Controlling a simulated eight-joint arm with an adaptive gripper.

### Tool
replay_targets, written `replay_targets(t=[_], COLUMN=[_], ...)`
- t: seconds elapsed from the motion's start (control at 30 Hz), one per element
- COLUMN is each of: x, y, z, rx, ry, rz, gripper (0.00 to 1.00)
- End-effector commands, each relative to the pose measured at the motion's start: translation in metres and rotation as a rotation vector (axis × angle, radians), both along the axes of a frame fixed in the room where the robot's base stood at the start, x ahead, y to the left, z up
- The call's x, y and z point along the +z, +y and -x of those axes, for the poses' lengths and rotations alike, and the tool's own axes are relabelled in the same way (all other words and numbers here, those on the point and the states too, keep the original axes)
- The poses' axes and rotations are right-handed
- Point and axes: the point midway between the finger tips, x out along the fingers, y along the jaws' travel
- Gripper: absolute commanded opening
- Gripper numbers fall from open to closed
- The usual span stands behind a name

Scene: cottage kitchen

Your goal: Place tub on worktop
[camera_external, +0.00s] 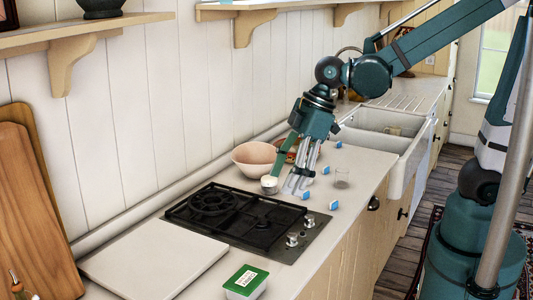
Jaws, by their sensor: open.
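A white tub with a green, labelled lid (246,281) stands upright at the bottom of the picture, on the near part of the pale worktop (345,222). My gripper (290,184) is open and points down over the worktop beyond the hob, well away from the tub. Its fingers are beside a small white cup (269,185). I cannot tell whether they touch it. Nothing shows clearly held between the fingers.
A black gas hob (247,221) lies between the tub and my gripper. A pale board (153,258) lies left of the tub. A pinkish bowl (253,157), several small blue-and-white blocks (306,195) and a clear glass (342,178) are near my gripper. The sink (378,140) is beyond.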

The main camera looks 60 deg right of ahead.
Motion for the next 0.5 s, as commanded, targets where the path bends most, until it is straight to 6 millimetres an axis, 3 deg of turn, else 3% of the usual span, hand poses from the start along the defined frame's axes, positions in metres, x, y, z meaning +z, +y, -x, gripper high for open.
replay_targets(t=[0.5], x=[0.039], y=[-0.097], z=[0.03], rx=[-0.4], ry=[-0.059], rz=[-0.039], gripper=[0.6])
